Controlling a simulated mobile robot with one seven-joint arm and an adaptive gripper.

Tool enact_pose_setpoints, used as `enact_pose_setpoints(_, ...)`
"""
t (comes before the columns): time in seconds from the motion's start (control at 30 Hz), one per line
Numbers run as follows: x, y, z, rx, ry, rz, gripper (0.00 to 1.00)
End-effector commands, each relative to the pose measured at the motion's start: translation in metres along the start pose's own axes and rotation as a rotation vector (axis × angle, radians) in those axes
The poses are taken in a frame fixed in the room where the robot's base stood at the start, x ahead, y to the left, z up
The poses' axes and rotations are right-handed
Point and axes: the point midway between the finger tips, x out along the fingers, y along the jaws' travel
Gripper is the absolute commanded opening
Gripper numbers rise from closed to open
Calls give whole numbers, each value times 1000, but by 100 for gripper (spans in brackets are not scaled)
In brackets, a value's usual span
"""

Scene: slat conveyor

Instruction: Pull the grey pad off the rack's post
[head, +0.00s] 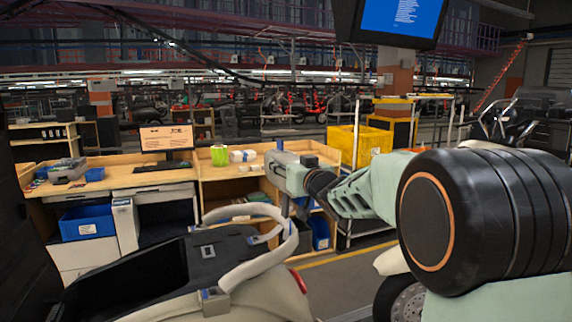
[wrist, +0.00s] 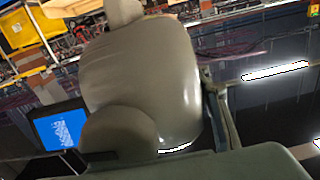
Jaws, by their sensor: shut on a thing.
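The grey pad (wrist: 145,75) is large, smooth and rounded in the wrist view, filling the middle. A smaller rounded lump of the same grey shows in front of it at the lower left. My gripper (wrist: 165,115) is shut on the pad, with one jointed finger along its right side. The other finger is mostly hidden.
Wooden workbenches (head: 110,183) with blue bins (head: 87,222) stand behind the scooter. A yellow crate (head: 358,145) stands beyond my arm. A screen (head: 395,18) hangs above. Open floor with a yellow line shows right of the scooter.

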Motion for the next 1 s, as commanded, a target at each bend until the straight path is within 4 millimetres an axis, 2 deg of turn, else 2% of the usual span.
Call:
enact_pose_setpoints(0.1, 0, 2, -15, -1, 4, 1, 21)
enact_pose_setpoints(1.0, 0, 6, -85, -1, 6, -1, 21)
